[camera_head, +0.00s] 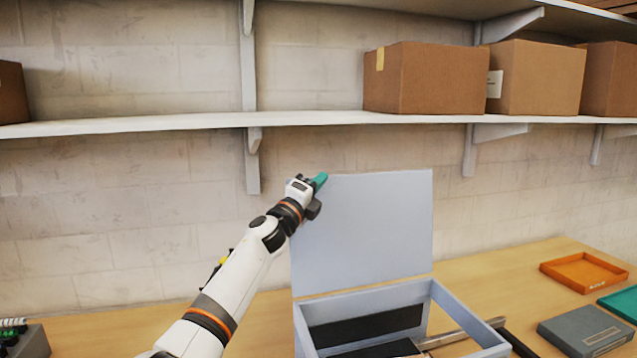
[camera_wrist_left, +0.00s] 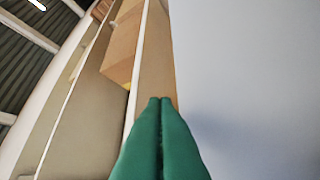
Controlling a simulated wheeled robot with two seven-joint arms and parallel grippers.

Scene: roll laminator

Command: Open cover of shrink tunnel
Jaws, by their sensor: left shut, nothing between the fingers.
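The shrink tunnel (camera_head: 436,296) is a light grey box on the wooden table, with dark panels inside. Its flat cover (camera_head: 372,222) stands raised, about upright, at the back of the box, and the inside shows. My left gripper (camera_head: 319,180) is shut and empty at the cover's upper left corner; I cannot tell whether it touches. In the left wrist view the green fingers (camera_wrist_left: 162,140) are together, with the cover's pale face (camera_wrist_left: 255,70) filling the right side. My right gripper is not in view.
A white shelf (camera_head: 200,122) with cardboard boxes (camera_head: 428,78) runs along the wall just above the cover. An orange tray (camera_head: 583,272), a grey case (camera_head: 585,331) and a green tray (camera_head: 622,302) lie on the table at right. A dark device (camera_head: 25,340) stands at lower left.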

